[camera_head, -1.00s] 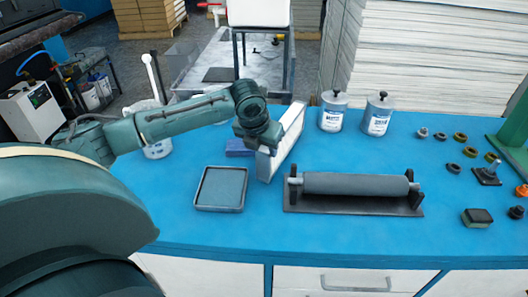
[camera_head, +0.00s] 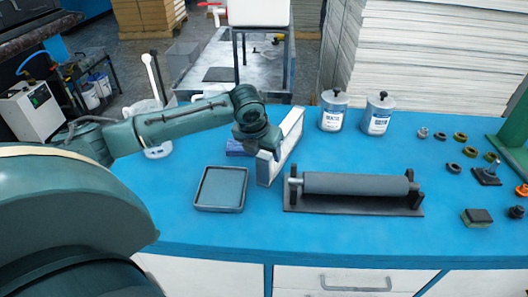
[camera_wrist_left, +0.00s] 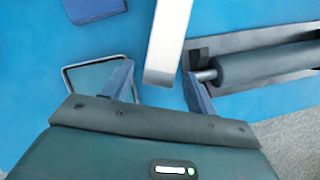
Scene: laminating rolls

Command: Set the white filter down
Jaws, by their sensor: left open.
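The white filter (camera_head: 284,146) is a thin white panel standing on its long edge on the blue table, between the shallow tray and the black roller. My left gripper (camera_head: 262,147) is at its near left part, and the arm hides some of it. In the left wrist view the filter (camera_wrist_left: 168,40) lies between the two fingers of my left gripper (camera_wrist_left: 158,88), nearer the right finger. The fingers are spread, with a gap to the filter on the left side. My right gripper is not in view.
A shallow grey tray (camera_head: 220,190) lies to the left, and a roller on a stand (camera_head: 355,184) to the right. A blue block (camera_head: 238,148) lies behind the gripper. Two lidded cans (camera_head: 333,112) stand behind, and several small knobs and rings lie at right.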

